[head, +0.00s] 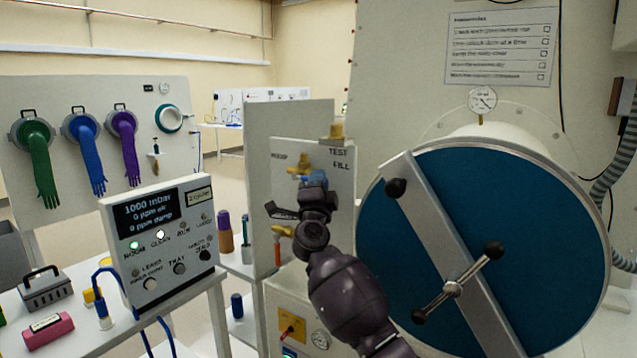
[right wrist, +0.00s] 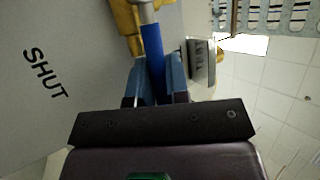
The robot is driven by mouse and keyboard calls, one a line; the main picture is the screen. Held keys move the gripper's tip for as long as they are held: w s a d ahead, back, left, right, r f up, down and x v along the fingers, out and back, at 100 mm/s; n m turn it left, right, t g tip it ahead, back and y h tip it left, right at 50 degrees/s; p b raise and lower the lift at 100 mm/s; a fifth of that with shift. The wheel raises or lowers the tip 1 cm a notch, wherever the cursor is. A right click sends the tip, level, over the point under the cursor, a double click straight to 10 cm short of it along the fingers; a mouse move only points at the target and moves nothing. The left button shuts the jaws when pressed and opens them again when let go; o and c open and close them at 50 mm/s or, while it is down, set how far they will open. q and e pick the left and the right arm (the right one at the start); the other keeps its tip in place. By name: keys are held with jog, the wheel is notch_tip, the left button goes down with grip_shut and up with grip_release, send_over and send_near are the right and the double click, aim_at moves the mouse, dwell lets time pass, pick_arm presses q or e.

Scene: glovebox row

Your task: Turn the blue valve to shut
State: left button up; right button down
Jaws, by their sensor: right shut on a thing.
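The blue valve has a brass body (head: 302,161) on the pale panel left of the big round door. In the right wrist view its blue handle (right wrist: 152,45) runs from the brass body (right wrist: 126,20) into my right gripper (right wrist: 156,75). The two blue fingers are closed on the handle, one on each side. In the head view my right gripper (head: 312,181) is at the valve and hides most of the handle. The word SHUT (right wrist: 46,73) is printed on the panel at the left of the wrist view. My left gripper is not in view.
The large blue round door (head: 420,250) with its metal bar and knobbed handle stands close right of my right arm. A second brass valve (head: 332,133) is above right of the blue one. A control box (head: 160,240) and a bench with small items are at left.

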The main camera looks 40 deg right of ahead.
pick_arm(q)
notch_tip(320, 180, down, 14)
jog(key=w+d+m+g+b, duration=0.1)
jog(key=b, duration=1.7)
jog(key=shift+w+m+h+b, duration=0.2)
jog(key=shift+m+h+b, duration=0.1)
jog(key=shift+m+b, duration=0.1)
pick_arm(e)
jog(key=w+a+f+m+g+h, duration=0.1)
jog(key=w+f+m+g+h, duration=0.2)
jog(key=m+g, duration=0.8)
jog(key=w+a+f+m+g+h, duration=0.1)
jog(key=w+f+m+g+h, duration=0.2)
jog(key=m+g, duration=0.8)
jog(key=f+m, duration=0.1)
jog(key=m, duration=0.9)
jog(key=shift+w+a, duration=0.2)
jog(key=shift+a, duration=0.1)
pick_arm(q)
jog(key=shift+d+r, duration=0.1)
pick_arm(e)
jog(key=shift+m, duration=0.3)
jog(key=c, duration=1.1)
grip_release()
